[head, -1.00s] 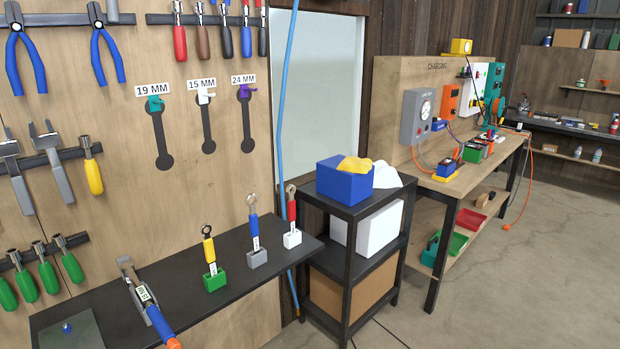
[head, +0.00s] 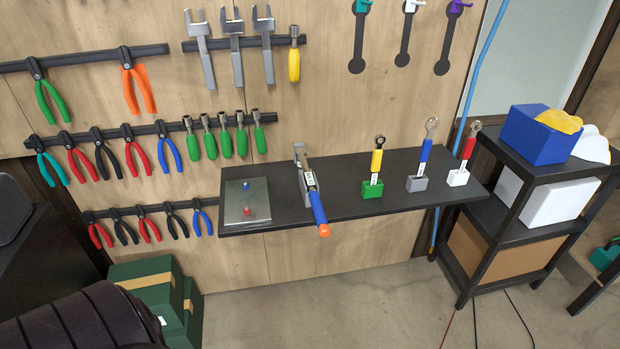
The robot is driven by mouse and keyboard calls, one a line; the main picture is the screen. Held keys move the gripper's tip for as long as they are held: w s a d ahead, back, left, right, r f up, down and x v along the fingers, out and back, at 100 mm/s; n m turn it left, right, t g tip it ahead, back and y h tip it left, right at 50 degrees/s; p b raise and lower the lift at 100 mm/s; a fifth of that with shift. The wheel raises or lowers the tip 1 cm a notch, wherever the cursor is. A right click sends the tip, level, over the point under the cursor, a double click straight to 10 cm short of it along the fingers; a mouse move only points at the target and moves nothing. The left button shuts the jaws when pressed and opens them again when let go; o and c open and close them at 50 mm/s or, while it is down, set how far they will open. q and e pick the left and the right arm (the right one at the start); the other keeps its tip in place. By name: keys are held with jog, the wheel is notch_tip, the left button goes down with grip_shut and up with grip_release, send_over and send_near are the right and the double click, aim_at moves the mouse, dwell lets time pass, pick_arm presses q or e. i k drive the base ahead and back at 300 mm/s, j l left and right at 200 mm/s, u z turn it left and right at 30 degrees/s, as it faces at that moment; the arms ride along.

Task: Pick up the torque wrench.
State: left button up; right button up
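The torque wrench (head: 318,203) lies on the black wall shelf (head: 345,181), in a grey cradle (head: 299,160). It has a small white display, a blue grip and an orange end cap, and the capped end sticks out past the shelf's front edge. Neither my left nor my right gripper is in the head view.
Wrenches stand upright in green (head: 372,189), grey (head: 417,183) and white (head: 458,177) blocks to the right on the shelf. A metal plate (head: 240,205) with two small knobs lies at the left. Green boxes (head: 150,290) stand on the floor; a black cart (head: 520,235) stands right.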

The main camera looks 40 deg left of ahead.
aim_at(320, 216)
jog(key=i+u, duration=0.1)
jog(key=u, duration=0.3)
jog(key=l+u, duration=0.1)
jog(key=u, duration=0.3)
jog(key=i+l+u, duration=0.1)
jog(key=u, duration=0.3)
jog(key=i+l+u, duration=0.1)
jog(key=u, duration=0.3)
